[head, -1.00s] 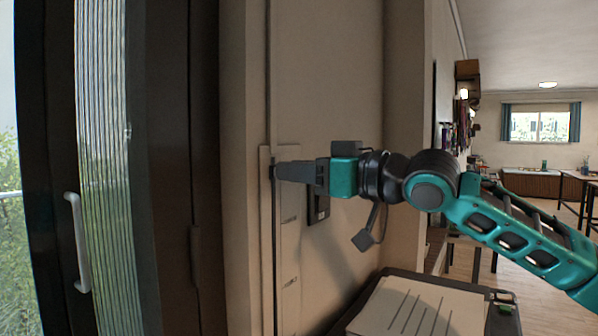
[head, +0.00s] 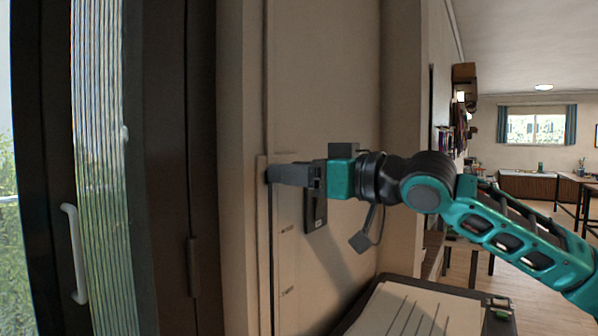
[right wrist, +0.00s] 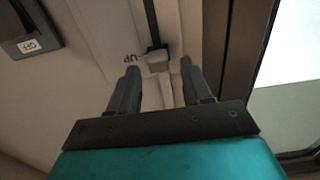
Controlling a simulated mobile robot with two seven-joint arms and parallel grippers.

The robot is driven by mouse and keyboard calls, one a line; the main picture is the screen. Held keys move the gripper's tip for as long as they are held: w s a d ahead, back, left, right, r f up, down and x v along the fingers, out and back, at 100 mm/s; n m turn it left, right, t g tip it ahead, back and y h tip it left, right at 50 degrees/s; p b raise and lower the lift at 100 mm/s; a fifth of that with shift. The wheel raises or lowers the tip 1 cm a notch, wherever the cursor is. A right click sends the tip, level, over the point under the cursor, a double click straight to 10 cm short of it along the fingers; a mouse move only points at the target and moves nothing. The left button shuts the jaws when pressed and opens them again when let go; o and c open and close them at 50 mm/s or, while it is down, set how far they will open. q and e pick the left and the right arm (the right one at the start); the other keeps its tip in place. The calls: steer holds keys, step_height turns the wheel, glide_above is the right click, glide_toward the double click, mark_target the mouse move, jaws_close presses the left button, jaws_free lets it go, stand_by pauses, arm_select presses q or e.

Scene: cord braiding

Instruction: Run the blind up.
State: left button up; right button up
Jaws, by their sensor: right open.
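A pale upright plate (head: 286,262) on the wall carries small printed marks and a dark narrow track. In the right wrist view a small grey block (right wrist: 158,62) sits at the end of the dark track (right wrist: 151,22), beside an upside-down "UP" label (right wrist: 133,57). My right gripper (head: 270,174) is at the plate's upper part. In the right wrist view its two fingers (right wrist: 160,72) are apart, with the block between or just beyond the tips; contact cannot be told. In the head view the gripper hides the block. I cannot make out the blind. My left gripper is not in view.
A dark switch box (head: 316,212) is right of the plate; its "OFF" label (right wrist: 30,46) shows in the wrist view. A dark-framed door with ribbed glass (head: 100,160) and a white handle (head: 74,252) stands left. A papered dark stand (head: 415,312) is below my right arm.

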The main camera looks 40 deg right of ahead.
steer(key=shift+f, duration=0.1)
arm_select(q)
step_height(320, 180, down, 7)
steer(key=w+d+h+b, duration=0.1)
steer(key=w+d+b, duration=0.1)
steer(key=b, duration=0.9)
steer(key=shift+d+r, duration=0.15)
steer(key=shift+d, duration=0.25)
arm_select(e)
steer(key=v, duration=1.3)
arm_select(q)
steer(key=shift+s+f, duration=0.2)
